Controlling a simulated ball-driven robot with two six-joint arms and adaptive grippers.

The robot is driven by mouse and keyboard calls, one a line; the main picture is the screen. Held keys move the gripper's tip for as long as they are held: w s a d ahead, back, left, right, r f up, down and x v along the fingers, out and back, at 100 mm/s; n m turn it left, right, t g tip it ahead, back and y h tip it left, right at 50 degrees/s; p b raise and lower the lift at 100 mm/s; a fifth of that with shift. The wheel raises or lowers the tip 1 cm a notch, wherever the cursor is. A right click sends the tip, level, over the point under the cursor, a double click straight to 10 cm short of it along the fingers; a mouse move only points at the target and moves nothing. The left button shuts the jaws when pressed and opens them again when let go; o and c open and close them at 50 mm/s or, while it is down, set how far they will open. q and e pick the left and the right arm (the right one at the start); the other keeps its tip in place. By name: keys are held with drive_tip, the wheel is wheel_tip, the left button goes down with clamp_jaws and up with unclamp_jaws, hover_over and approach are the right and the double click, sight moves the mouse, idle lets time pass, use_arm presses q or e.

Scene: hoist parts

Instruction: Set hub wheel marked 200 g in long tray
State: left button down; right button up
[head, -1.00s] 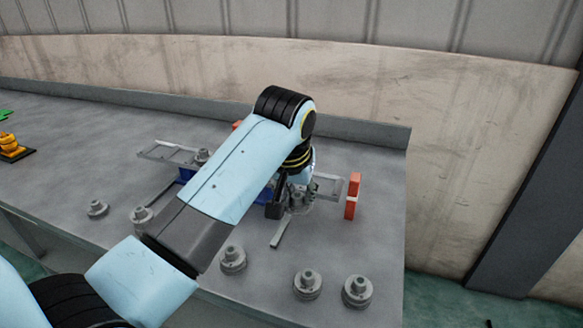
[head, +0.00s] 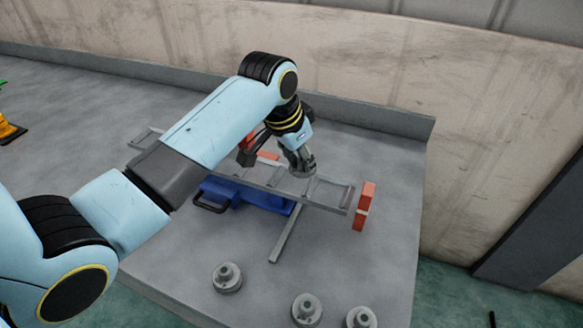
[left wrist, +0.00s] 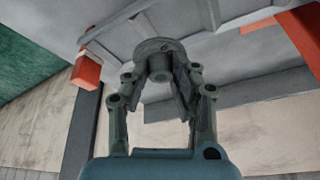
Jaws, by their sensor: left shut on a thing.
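My left gripper (head: 296,156) is shut on a grey hub wheel (head: 304,171), over the right part of the long tray. In the left wrist view the wheel (left wrist: 153,46) sits between the two fingers (left wrist: 160,70), its flange beyond the fingertips. I cannot read any mark on it. The long tray (head: 326,193) is a grey frame with crossbars, running from left to right; my arm hides part of it. The wheel appears above the tray, but I cannot tell whether it touches. My right gripper is not in view.
A blue body with a black handle (head: 209,203) lies under the tray's middle. An orange-red block (head: 363,206) stands at the tray's right end. Three hub wheels, one of them here (head: 227,278), stand along the table's front. A grey bar (head: 287,235) projects forward.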

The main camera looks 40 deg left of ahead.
sight(292, 184)
use_arm(q)
drive_tip(key=shift+a+f, duration=0.35)
drive_tip(key=shift+a, duration=0.25)
drive_tip(key=shift+a+f, duration=0.3)
drive_tip(key=shift+a, duration=0.25)
drive_tip(key=shift+a+f, duration=0.1)
drive_tip(key=shift+f, duration=0.15)
wheel_tip(292, 184, down, 4)
drive_tip(key=shift+r+p, duration=0.25)
drive_tip(key=shift+p, duration=0.05)
drive_tip(key=shift+f, duration=0.15)
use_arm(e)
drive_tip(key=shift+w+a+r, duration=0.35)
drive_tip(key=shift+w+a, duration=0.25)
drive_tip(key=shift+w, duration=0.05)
